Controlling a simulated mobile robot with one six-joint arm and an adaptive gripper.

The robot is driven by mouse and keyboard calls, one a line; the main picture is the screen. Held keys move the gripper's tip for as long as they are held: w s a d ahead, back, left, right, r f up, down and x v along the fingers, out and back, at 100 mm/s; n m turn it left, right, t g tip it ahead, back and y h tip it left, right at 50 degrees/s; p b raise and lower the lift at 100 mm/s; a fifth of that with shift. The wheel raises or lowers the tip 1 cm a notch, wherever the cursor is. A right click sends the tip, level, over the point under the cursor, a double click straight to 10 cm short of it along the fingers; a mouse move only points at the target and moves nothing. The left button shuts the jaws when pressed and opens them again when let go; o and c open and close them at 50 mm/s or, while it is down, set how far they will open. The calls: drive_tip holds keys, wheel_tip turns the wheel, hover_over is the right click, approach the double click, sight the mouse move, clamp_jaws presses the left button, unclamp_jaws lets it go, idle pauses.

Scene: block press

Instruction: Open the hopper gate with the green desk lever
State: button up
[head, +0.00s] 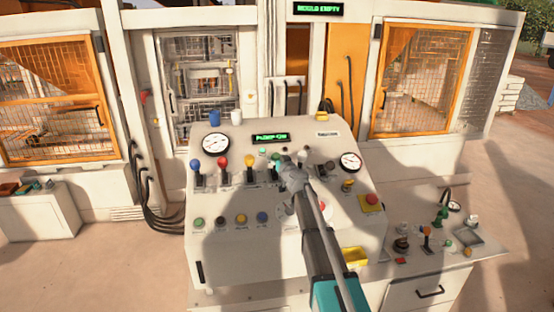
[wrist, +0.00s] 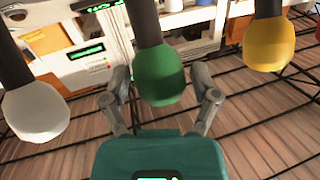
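The green lever (wrist: 160,76) hangs from the top of the wrist view, with its round knob between the two fingers of my gripper (wrist: 164,100). The fingers are apart, with a gap on each side of the knob. In the head view my gripper (head: 291,170) is over the upper row of levers on the sloped desk (head: 225,265). My arm and gripper largely hide the green lever there. The desk display (head: 270,138) is lit, but its text is hard to read. The upper sign (head: 317,8) reads "MOULD EMPTY".
A white knob (wrist: 36,110) and a yellow knob (wrist: 269,43) flank the green one. Blue (head: 195,164), red (head: 222,161) and yellow (head: 249,161) levers stand in the same row. A red button (head: 371,199) is on the desk's right. Mesh guards stand behind.

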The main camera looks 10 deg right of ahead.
clamp_jaws()
drive_tip(key=w, duration=0.2)
drive_tip(key=w+r+p, duration=0.1)
drive_tip(key=w, duration=0.2)
drive_tip(key=shift+w+r, duration=0.15)
drive_tip(key=shift+w, duration=0.15)
drive_tip(key=shift+o, duration=2.1)
unclamp_jaws()
drive_tip(key=shift+s, duration=0.15)
drive_tip(key=v, duration=1.1)
drive_tip(key=shift+s, duration=0.4)
drive_tip(key=shift+d, duration=0.1)
idle(0.7)
